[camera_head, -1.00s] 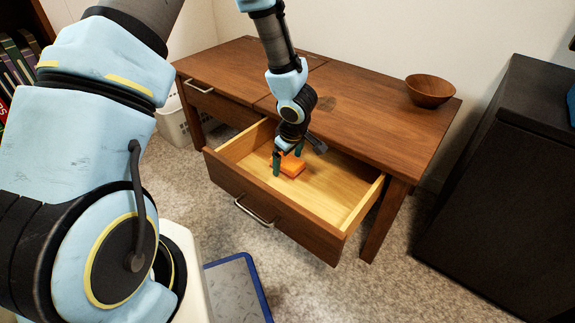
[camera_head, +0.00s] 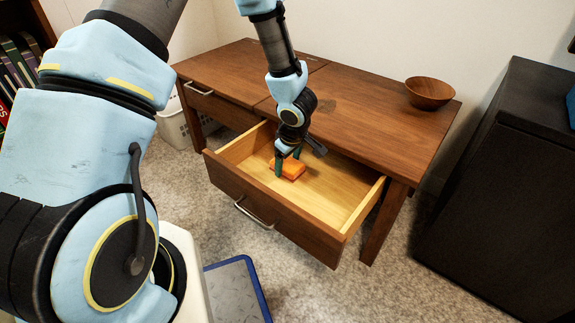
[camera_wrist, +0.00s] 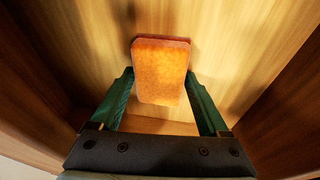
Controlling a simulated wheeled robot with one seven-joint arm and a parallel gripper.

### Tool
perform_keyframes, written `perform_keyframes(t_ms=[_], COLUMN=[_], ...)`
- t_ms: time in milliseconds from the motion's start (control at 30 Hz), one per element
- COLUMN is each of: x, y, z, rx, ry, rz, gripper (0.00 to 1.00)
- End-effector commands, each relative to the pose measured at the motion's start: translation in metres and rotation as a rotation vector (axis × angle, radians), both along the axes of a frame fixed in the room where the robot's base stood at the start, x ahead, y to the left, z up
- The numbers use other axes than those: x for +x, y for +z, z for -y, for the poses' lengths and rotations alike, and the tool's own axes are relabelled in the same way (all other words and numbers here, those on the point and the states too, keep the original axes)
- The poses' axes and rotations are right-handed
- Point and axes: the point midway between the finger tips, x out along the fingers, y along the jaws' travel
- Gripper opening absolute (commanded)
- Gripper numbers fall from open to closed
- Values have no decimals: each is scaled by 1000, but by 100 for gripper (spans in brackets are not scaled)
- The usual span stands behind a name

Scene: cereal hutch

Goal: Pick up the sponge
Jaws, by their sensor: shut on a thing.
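The orange sponge (camera_head: 291,168) is inside the open wooden drawer (camera_head: 337,194), toward its left part. It also shows in the wrist view (camera_wrist: 160,72), between the two green fingers. My gripper (camera_head: 287,168) reaches down into the drawer and is shut on the sponge, one finger on each side. In the wrist view the fingertips of my gripper (camera_wrist: 160,80) press against the sponge's left and right edges. I cannot tell whether the sponge still touches the drawer floor.
The drawer's walls surround my gripper. The wooden desk (camera_head: 365,115) stands over the drawer's back, with a wooden bowl (camera_head: 429,93) on it. A dark cabinet (camera_head: 510,190) is at the right. A blue-rimmed tray (camera_head: 238,290) lies on the carpet.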

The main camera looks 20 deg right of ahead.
Motion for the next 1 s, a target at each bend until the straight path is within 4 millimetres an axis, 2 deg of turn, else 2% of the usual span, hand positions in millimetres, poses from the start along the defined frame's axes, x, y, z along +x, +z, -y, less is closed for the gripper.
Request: perform_keyframes(t_ms=[133,267,1000], x=[0,0,0], y=[3,15,144], z=[0,0,0], rx=[-1,0,-1], ry=[-1,0,0], rz=[0,0,2], gripper=[26,26,26])
